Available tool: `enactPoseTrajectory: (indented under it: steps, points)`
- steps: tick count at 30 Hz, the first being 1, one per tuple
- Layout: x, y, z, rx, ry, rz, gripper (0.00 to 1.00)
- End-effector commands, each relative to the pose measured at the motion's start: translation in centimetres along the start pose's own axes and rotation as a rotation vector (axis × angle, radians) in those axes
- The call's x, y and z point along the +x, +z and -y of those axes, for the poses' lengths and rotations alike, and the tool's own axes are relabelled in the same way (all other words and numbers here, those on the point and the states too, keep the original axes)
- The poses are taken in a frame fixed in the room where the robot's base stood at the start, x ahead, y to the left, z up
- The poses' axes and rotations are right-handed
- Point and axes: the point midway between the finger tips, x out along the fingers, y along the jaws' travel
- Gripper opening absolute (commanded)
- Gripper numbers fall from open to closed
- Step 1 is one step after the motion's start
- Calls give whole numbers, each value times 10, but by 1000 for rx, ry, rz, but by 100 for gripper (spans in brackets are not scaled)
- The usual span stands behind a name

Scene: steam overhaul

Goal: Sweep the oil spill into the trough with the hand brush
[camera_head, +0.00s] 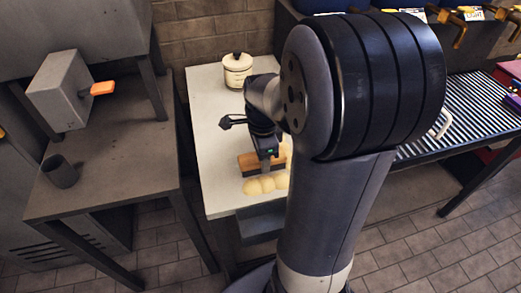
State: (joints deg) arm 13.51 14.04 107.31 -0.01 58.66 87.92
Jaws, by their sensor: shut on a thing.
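The hand brush (247,163) is a brown wooden block on the pale worktop. My gripper (268,157) points down and is shut on it, though the fingertips partly hide the contact. Pale yellow rounded lumps (265,185), seemingly the oil spill, lie on the worktop just in front of the brush, toward the near edge. A dark grey trough (260,222) sits below the near edge of the worktop. My arm hides its right part and the right side of the worktop.
A cream lidded jar (237,69) stands at the back of the pale worktop (213,150). A slatted roller table (460,115) stands at right.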

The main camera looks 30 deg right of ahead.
Motion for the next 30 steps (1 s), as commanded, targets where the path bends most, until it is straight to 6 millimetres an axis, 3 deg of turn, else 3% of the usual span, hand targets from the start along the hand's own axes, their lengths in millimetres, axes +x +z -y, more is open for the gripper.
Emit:
enactPoseTrajectory:
  steps: [30]
  points:
    - [-2, 0, -52, 1, 0, 0, 23]
